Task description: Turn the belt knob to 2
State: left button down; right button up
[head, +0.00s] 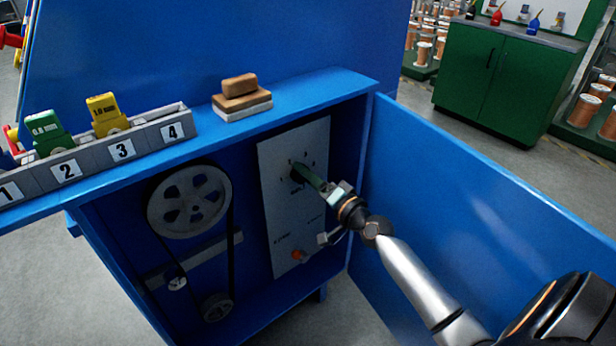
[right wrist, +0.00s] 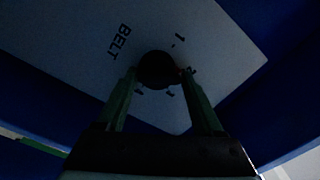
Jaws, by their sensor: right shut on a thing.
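The belt knob (right wrist: 157,68) is a dark round knob on a pale grey panel (head: 285,215) inside the open blue cabinet. The right wrist view shows the word BELT and small digits, including a 1, printed around it. My right gripper (head: 308,177) reaches the upper part of the panel, and its green fingers are shut on the knob. In the right wrist view the fingers (right wrist: 158,75) lie on either side of it. The gripper hides most of the knob in the head view. I cannot tell which number the knob points to. My left gripper is not in view.
The open blue door (head: 490,190) stands close to the right of my right arm. Pulleys with a belt (head: 189,200) sit left of the panel. An orange-red button (head: 297,255) is low on the panel. A numbered grey rack (head: 95,155) and a brown-and-white block (head: 242,97) sit on top.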

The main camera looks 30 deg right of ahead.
jog(key=shift+d+f, duration=0.3)
jog(key=shift+f, duration=0.05)
jog(key=o, duration=1.2)
jog(key=shift+s, duration=0.1)
jog(key=shift+c, duration=0.2)
jog(key=shift+a+r, duration=0.1)
jog(key=shift+a, duration=0.05)
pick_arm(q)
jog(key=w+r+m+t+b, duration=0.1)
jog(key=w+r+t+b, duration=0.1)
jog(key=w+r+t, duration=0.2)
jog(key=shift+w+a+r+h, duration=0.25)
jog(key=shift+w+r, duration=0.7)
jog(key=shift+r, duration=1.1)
pick_arm(e)
jog(key=shift+s+d, duration=0.15)
jog(key=shift+s, duration=1.9)
jog(key=shift+s+d, duration=0.2)
jog(key=shift+s, duration=1.85)
jog(key=shift+s+d, duration=0.15)
jog(key=shift+s, duration=1.9)
